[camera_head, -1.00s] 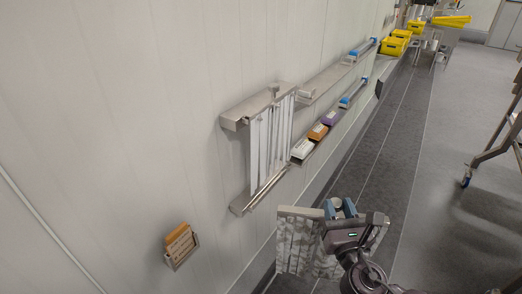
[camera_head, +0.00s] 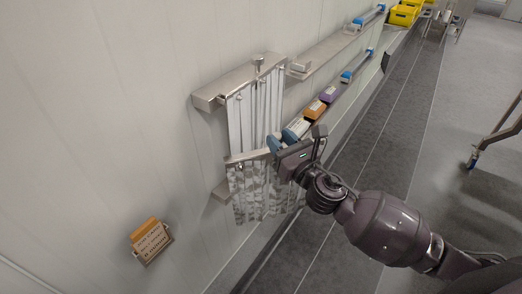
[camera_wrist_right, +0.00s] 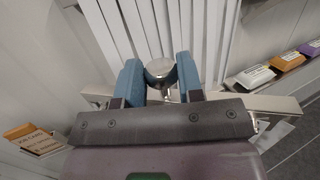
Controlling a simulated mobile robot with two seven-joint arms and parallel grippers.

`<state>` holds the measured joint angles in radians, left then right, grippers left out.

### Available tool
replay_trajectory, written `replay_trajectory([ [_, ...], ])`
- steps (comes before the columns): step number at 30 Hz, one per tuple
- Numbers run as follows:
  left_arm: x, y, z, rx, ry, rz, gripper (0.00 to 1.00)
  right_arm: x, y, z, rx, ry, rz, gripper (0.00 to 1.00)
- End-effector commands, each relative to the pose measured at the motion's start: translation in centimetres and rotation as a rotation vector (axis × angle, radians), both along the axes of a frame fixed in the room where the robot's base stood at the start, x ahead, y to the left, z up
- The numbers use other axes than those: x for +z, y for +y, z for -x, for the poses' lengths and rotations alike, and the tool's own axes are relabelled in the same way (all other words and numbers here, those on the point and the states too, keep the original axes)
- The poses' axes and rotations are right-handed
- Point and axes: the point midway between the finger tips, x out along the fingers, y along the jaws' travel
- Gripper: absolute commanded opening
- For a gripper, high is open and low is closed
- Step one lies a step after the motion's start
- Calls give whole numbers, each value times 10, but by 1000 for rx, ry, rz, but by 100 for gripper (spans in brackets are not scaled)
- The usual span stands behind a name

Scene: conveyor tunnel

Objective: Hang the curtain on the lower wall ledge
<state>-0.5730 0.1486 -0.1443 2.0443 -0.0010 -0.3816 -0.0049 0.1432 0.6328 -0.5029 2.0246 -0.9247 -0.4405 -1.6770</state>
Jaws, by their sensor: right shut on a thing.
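My right gripper (camera_head: 275,147) is in front of the wall, with its blue fingers shut on the round metal knob (camera_wrist_right: 160,72) of a curtain. This curtain has a metal top rail (camera_head: 242,158) and grey-patterned strips (camera_head: 262,195) hanging down. The rail is in front of the lower wall ledge (camera_head: 221,190) and looks higher than it; I cannot tell whether they touch. The ledge is mostly hidden behind the strips. A plain white curtain (camera_head: 254,115) hangs from the upper wall ledge (camera_head: 222,88). My left gripper is not in view.
White, orange (camera_head: 315,109) and purple (camera_head: 328,95) boxes sit on the lower shelf just right of the gripper. A wall holder with cards (camera_head: 151,240) is at lower left. Yellow bins (camera_head: 403,15) are far back. The dark floor strip (camera_head: 370,150) is clear.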

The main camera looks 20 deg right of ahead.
Motion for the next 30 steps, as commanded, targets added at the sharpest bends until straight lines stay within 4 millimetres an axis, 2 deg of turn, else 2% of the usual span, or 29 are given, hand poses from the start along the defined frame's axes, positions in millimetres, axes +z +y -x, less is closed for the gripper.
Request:
replay_trajectory([
  [1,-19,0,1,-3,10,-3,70,-17,1,-11,36,7,0,0],
  [11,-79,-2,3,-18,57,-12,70,-62,4,-65,274,18,0,0],
  [21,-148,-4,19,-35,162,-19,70,-113,3,-114,492,24,-2,0],
  [25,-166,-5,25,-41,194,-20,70,-125,1,-128,551,21,-1,0],
  [30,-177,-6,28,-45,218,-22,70,-129,-1,-138,594,12,0,0],
])
